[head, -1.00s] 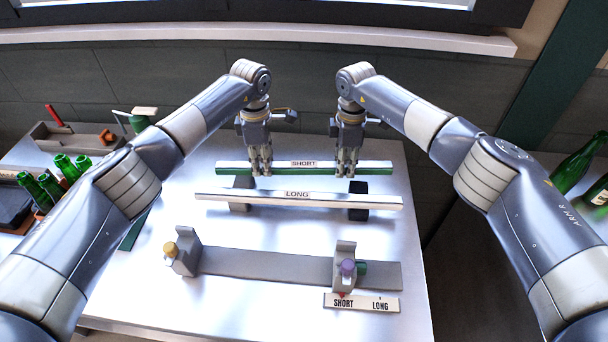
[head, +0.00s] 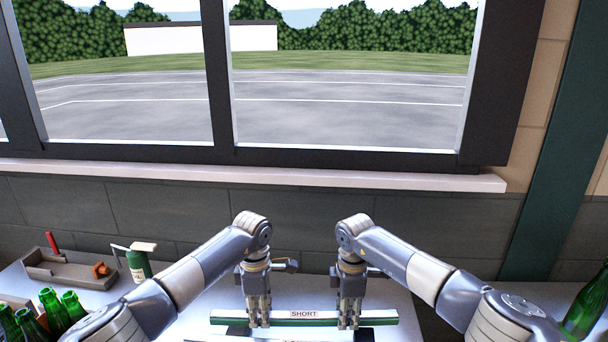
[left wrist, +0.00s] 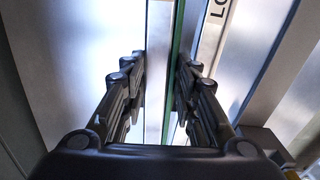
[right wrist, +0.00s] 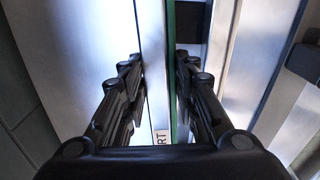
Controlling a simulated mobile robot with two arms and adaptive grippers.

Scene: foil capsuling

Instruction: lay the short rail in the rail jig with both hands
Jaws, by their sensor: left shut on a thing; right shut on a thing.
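The short rail (head: 278,317), a silver and green bar labelled SHORT, lies across the bottom of the head view. My left gripper (head: 259,324) is shut on it left of the label; my right gripper (head: 349,325) is shut on it to the right. In the left wrist view the rail (left wrist: 158,50) runs between the fingers, and in the right wrist view it also passes between them (right wrist: 153,60). I cannot tell whether it is clear of its supports. The rail jig is outside the current head view.
The long rail (left wrist: 212,45) lies alongside in the left wrist view. Another green bottle (head: 585,305) stands far right. A window and wall are behind.

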